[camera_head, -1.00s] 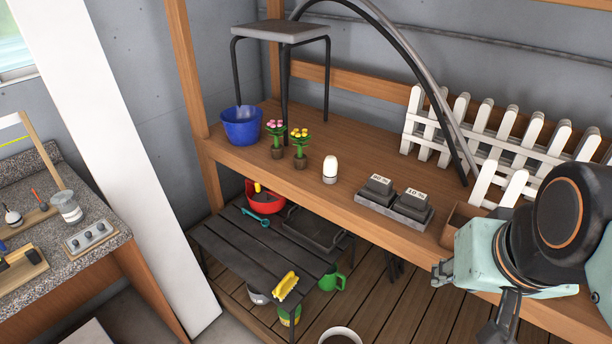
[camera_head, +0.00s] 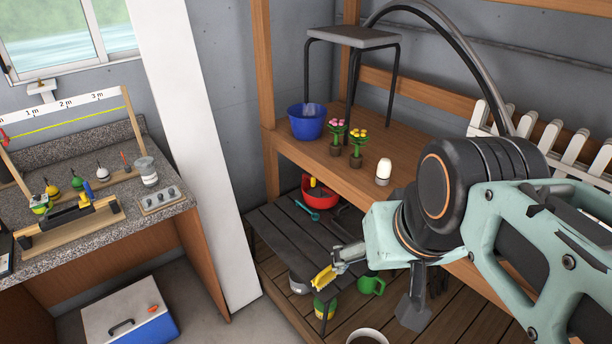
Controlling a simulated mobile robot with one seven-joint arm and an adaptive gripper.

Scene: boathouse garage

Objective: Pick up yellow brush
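The yellow brush (camera_head: 323,277) lies near the front end of the dark slatted bench (camera_head: 290,231) under the wooden shelf. My gripper (camera_head: 375,292) is open, with its two fingers spread wide. Its left finger overlaps the right end of the brush in the picture and hides part of it. I cannot tell whether that finger touches the brush or is only in front of it.
A red bowl (camera_head: 320,192) and a teal tool (camera_head: 307,210) are at the bench's back. A green watering can (camera_head: 371,284) stands right of the brush, and a yellow-green can (camera_head: 324,306) below. A cooler (camera_head: 130,312) stands left.

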